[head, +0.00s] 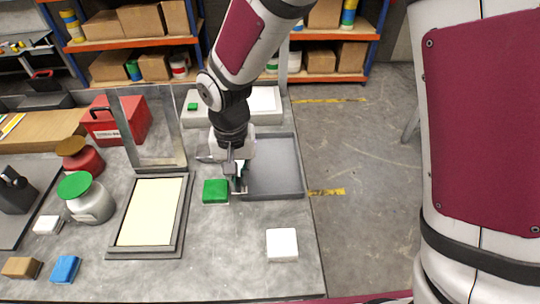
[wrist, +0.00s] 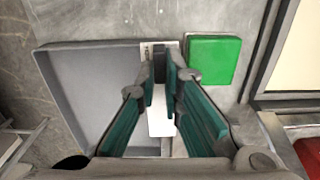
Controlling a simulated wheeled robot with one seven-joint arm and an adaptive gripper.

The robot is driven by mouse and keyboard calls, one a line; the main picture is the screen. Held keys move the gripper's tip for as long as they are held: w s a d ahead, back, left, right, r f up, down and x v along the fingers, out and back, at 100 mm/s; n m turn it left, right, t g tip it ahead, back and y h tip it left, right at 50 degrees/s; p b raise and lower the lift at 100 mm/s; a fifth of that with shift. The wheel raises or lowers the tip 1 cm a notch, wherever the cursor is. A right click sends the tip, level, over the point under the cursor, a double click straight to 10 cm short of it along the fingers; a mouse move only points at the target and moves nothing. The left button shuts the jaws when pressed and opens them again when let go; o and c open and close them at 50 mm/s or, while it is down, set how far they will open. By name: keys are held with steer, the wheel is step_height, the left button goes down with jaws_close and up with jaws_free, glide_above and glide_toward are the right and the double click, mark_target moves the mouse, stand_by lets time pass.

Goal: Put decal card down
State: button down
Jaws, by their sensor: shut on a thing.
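My gripper (head: 238,178) points down at the left edge of a shallow grey tray (head: 290,165). In the wrist view its fingers (wrist: 161,72) are close together on a narrow whitish card (wrist: 160,123), which I take to be the decal card. The card shows between and beyond the fingers, with small dark marks near its far end. The fingers hide much of it. It is over or beside the tray's edge; I cannot tell whether it touches anything below. A green block (head: 215,191) stands just left of the gripper and also shows in the wrist view (wrist: 214,60).
A dark frame with a cream panel (head: 150,212) lies left of the green block. A white block (head: 282,244) stands near the front right. Jars with green (head: 92,205) and brown lids (head: 84,157) and a red toolbox (head: 117,124) are at left. The tray's floor looks empty.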

glide_above(271, 176)
steer(key=shift+s+f+p, duration=0.1)
steer(key=shift+f+p, duration=0.35)
steer(key=shift+f, duration=1.8)
steer(key=shift+f, duration=0.2)
steer(key=c, duration=1.8)
jaws_free()
steer(key=shift+o, duration=0.4)
steer(key=shift+r, duration=0.1)
step_height(271, 176, up, 12)
steer(key=shift+r, duration=0.15)
steer(key=shift+d+r, duration=0.1)
